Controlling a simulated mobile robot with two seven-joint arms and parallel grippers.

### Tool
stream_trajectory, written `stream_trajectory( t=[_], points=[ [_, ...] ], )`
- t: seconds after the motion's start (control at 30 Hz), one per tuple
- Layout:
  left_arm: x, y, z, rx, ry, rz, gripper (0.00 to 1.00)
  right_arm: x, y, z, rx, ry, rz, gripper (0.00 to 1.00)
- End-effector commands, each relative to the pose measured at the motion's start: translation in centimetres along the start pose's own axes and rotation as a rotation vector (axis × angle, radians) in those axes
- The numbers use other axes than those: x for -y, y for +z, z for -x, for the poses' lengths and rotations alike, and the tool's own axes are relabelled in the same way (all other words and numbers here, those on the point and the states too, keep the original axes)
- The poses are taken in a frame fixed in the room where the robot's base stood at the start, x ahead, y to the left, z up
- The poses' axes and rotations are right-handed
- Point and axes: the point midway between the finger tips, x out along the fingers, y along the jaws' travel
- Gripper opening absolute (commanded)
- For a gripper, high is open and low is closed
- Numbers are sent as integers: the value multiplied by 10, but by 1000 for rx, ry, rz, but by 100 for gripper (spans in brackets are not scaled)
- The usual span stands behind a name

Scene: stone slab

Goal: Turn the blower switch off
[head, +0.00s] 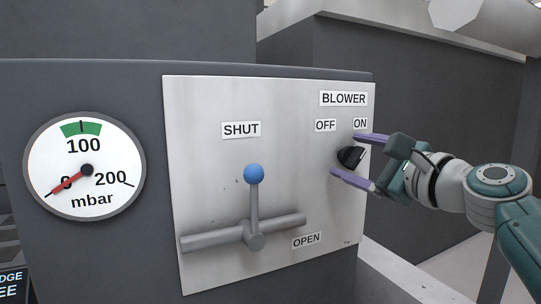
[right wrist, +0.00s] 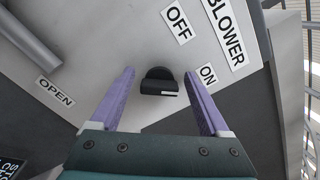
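The blower switch is a black rotary knob (head: 350,157) on the metal panel (head: 205,110), below the OFF label (head: 326,125) and ON label (head: 360,124). The knob (right wrist: 159,82) also shows in the right wrist view, with a white mark on its near face towards the ON side. My right gripper (head: 346,154) is open, its purple fingers above and below the knob in the head view. In the right wrist view the fingers (right wrist: 160,82) stand apart on either side of it, with visible gaps. My left gripper is not in view.
A lever with a blue ball (head: 254,173) stands upright left of the knob, between the SHUT and OPEN labels. A round pressure gauge (head: 84,168) is further left, its red needle near 0. The panel's right edge is close to the knob.

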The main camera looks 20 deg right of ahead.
Motion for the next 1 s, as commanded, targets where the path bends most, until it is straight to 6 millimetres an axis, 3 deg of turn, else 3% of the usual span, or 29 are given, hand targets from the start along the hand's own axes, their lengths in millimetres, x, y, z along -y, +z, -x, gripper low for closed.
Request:
stream_trajectory(
  t=[0.07, 0.67, 1.0],
  points=[
    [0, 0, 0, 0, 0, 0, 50, 0, 0, 0, 0, 0, 0, 69],
    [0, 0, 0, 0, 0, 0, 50, 0, 0, 0, 0, 0, -1, 2],
    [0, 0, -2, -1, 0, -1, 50, 0, -1, 0, 0, 0, 43, 0]
  ],
)
